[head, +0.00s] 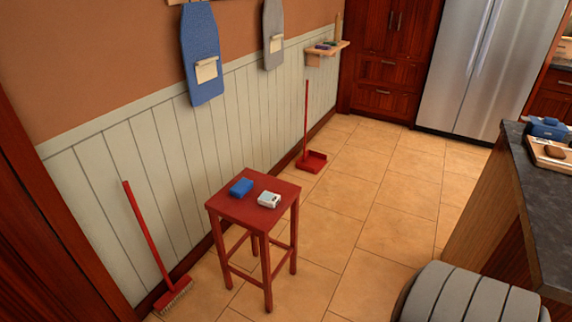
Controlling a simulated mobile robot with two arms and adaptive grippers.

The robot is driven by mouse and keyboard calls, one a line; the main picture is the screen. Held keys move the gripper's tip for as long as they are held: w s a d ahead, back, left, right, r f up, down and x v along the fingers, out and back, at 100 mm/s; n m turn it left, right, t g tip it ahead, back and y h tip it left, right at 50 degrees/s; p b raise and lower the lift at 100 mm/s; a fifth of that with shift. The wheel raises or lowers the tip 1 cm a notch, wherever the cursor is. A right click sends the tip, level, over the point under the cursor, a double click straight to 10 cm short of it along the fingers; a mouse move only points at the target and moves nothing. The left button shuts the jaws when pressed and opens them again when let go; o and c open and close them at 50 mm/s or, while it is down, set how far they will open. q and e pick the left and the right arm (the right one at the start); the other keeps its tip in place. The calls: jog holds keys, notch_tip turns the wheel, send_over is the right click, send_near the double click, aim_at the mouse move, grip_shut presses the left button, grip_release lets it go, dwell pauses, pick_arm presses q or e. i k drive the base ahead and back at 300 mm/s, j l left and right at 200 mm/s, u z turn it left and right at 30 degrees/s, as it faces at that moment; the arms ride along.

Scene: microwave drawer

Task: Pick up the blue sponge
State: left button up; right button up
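The blue sponge (241,187) lies on top of a red wooden stool (245,212), on the left part of its seat. A small white item (269,199) with a greyish patch lies to the right of the sponge on the same seat, a little apart from it. Nothing touches or covers the sponge from above. Neither of my grippers shows in the head view.
A red broom (149,238) leans on the panelled wall left of the stool. A red long-handled dustpan (312,161) stands behind it. A dark counter (553,210) is at the right. Tiled floor (385,215) between stool and counter is clear.

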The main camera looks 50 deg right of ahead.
aim_at(242, 187)
jog(key=z, duration=1.15)
